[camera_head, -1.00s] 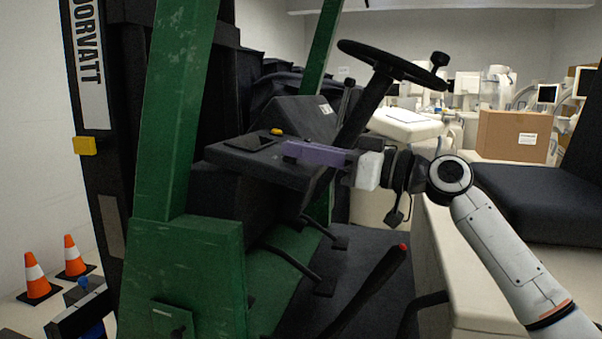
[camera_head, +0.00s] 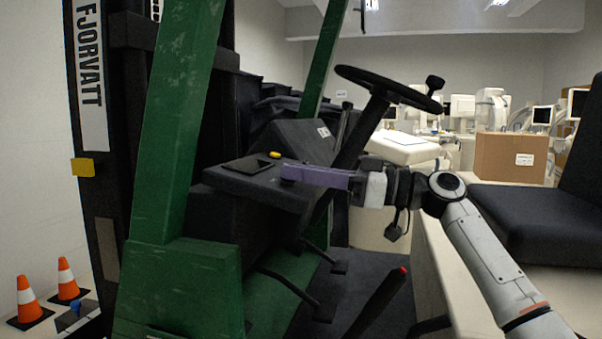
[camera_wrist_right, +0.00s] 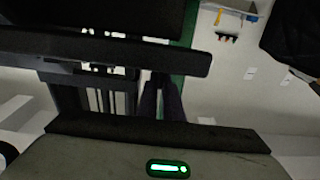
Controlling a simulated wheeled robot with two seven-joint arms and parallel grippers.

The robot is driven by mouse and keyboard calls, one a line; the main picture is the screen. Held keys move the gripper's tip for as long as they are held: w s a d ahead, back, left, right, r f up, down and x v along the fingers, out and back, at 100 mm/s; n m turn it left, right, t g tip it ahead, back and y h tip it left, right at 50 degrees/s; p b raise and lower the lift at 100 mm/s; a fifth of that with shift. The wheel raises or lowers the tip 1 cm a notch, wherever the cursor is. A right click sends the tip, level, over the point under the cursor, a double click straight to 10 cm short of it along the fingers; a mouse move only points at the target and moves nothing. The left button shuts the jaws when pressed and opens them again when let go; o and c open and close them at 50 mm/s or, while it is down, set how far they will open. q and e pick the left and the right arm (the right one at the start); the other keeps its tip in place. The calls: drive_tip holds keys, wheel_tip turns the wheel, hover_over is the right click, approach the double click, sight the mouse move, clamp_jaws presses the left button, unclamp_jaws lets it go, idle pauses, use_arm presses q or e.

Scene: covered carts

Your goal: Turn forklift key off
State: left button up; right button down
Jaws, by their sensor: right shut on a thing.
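The forklift's dark dashboard (camera_head: 235,183) juts out below the steering wheel, with a flat dark panel and a yellow button (camera_head: 274,154) on top. My right gripper (camera_head: 286,172) reaches in from the right with its long purple fingers level, their tips at the dashboard's right side. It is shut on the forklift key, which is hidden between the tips. In the right wrist view the fingers (camera_wrist_right: 161,88) look dark and close together, reaching to a black bar-like edge. I cannot make out the key's angle. My left gripper is not in view.
The steering wheel (camera_head: 388,88) and its column stand just above my right gripper. A lever with a red tip (camera_head: 380,300) rises below it. A green post (camera_head: 180,130) stands left. The black seat (camera_head: 535,215) is at right, and orange cones (camera_head: 28,302) stand on the floor.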

drive_tip(key=c, duration=1.9)
unclamp_jaws()
drive_tip(key=b+v, duration=0.1)
drive_tip(key=v, duration=0.9)
drive_tip(key=shift+d, duration=0.1)
